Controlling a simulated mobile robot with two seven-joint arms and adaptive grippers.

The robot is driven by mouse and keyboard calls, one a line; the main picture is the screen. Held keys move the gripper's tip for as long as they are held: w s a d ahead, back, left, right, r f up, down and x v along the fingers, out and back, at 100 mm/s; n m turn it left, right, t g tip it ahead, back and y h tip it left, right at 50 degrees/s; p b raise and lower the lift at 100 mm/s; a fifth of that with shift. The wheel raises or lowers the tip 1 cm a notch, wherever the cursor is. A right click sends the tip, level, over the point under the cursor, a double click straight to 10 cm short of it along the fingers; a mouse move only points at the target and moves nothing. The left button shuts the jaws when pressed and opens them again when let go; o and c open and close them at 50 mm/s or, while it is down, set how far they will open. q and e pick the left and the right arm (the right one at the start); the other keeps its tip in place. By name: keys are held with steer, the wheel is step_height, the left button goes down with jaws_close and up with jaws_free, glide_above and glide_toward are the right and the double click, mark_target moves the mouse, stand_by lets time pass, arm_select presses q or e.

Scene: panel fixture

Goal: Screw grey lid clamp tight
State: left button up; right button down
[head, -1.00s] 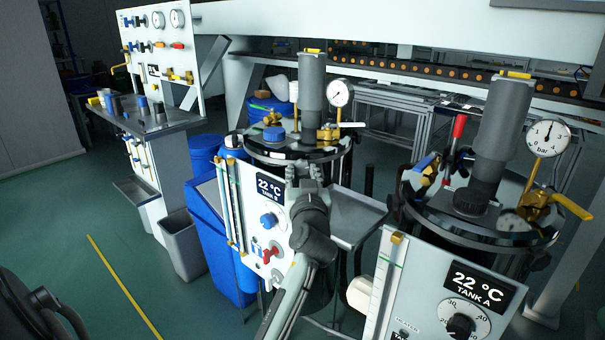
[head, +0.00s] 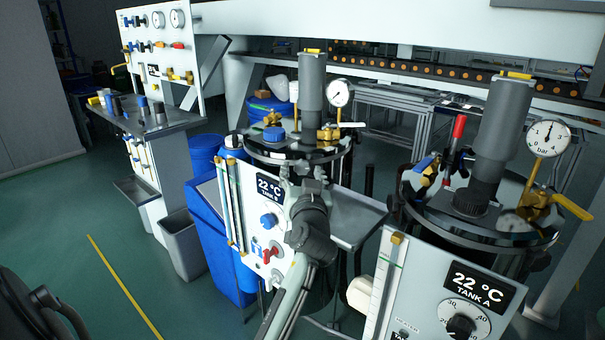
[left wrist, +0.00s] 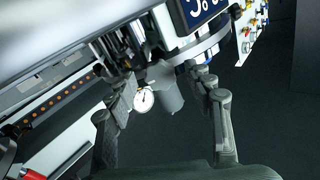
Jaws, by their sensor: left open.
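Tank B (head: 271,187) has a dark round lid with a shiny rim (head: 262,157). A grey cylinder (head: 312,82), a blue cap (head: 274,133), brass fittings and a gauge stand on it. My left gripper (head: 303,177) is open at the front of this rim, above the tank's panel, with nothing visibly held. In the left wrist view, its two fingers (left wrist: 160,78) are spread, with the rim, cylinder and gauge (left wrist: 144,99) beyond them. I cannot clearly pick out the grey lid clamp; the gripper covers that part of the rim. My right gripper is not in view.
Tank A (head: 433,293) stands close on the right, with a red-handled clamp (head: 457,133) and a yellow-handled valve (head: 570,206) on its lid. A grey tray (head: 350,219) juts out beside tank B. Blue drums (head: 206,150) stand behind left.

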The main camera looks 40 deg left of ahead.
arm_select(q)
step_height(320, 180, up, 10)
stand_by(0.5)
stand_by(0.4)
